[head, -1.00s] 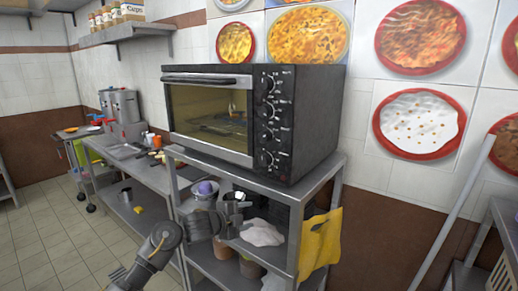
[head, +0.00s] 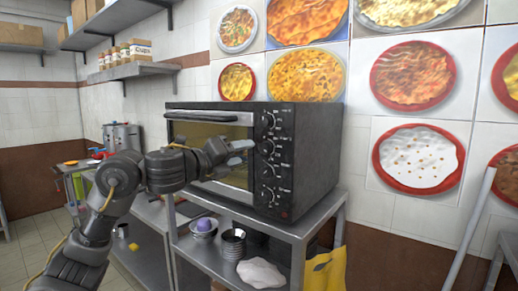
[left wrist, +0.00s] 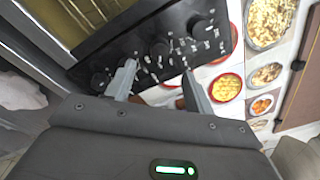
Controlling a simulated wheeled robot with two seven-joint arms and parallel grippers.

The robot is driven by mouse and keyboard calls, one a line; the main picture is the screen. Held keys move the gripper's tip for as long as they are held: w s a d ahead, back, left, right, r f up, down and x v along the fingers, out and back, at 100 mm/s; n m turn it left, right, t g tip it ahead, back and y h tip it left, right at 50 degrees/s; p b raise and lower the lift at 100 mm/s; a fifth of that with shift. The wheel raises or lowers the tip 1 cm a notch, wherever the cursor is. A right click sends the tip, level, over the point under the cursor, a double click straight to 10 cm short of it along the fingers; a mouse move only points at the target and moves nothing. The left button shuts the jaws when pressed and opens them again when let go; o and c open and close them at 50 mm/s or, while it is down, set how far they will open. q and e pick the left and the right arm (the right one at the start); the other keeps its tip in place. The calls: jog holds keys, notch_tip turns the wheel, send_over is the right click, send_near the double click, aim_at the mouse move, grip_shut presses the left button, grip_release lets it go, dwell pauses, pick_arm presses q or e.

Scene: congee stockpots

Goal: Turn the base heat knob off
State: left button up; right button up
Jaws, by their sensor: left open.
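A black toaster oven (head: 315,150) stands on a metal rack. Its front panel (head: 284,165) carries a column of several black knobs; the printed labels are too small to read, so I cannot tell which is the base heat knob. The lowest knob (head: 267,196) shows clear of my arm. My left gripper (head: 243,150) is in front of the panel, near the upper middle knob (head: 267,147). In the left wrist view its open, empty fingers (left wrist: 160,70) point at the panel, with a knob (left wrist: 160,48) just beyond them. I cannot tell whether they touch. My right gripper is not in view.
A yellow cloth (head: 325,272) hangs at the right. Food posters (head: 412,75) cover the wall behind.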

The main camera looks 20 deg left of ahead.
aim_at(263, 149)
pick_arm(q)
jog(key=p+x, duration=0.1)
jog(key=x, duration=0.7)
jog(key=shift+p, duration=0.35)
jog(key=shift+s, duration=0.1)
jog(key=c, duration=1)
